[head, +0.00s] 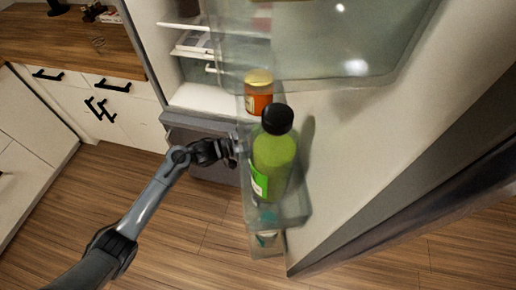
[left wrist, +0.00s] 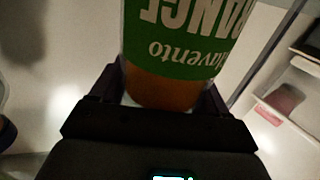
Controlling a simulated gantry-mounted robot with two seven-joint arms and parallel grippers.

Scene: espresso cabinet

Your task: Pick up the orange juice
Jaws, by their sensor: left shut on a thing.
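The orange juice bottle (left wrist: 165,90), with a green label and orange contents, fills the top middle of the left wrist view. Its label text appears upside down. My left gripper (left wrist: 160,100) is shut on it, one finger on each side. In the head view my left gripper (head: 231,150) reaches the left side of the fridge door shelf. My right gripper is not in view.
A green bottle with a black cap (head: 274,158) stands close by in the clear door shelf (head: 292,212). The open fridge door (head: 375,150) is on the right. A grey drawer (head: 212,170) and white interior shelves lie behind. The wooden floor (head: 150,225) is clear.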

